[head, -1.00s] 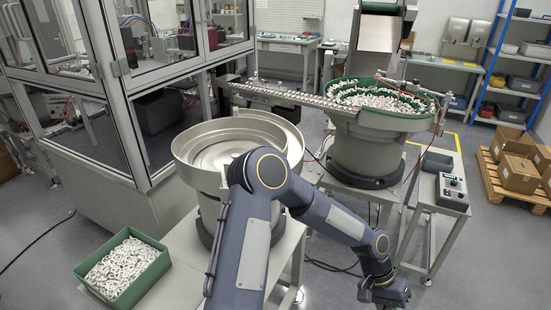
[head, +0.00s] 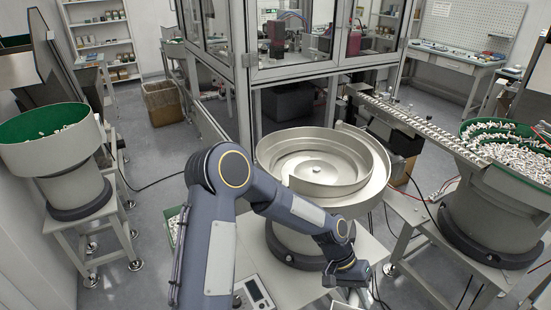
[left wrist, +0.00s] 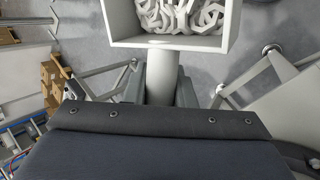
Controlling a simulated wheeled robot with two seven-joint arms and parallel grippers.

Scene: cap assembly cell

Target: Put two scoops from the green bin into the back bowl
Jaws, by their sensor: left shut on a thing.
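My left gripper (head: 345,277) is low in front of the steel bowl. In the left wrist view it is shut on the grey handle of a box-shaped scoop (left wrist: 165,43). The scoop holds white ring-like parts (left wrist: 180,16). The green bin (head: 173,228) is mostly hidden behind my left arm, with a few white parts showing. The steel bowl (head: 285,181) stands in the middle, and its visible inside looks empty. Which bowl counts as the back one is not clear from the view. My right gripper is not in view.
A green-lined bowl (head: 62,160) with some white parts stands at the left. Another green-lined bowl (head: 490,215), full of parts, stands at the right, with a rail (head: 415,122) near the steel bowl. A glazed cabinet (head: 240,85) stands behind. A small control box (head: 258,292) lies at the front.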

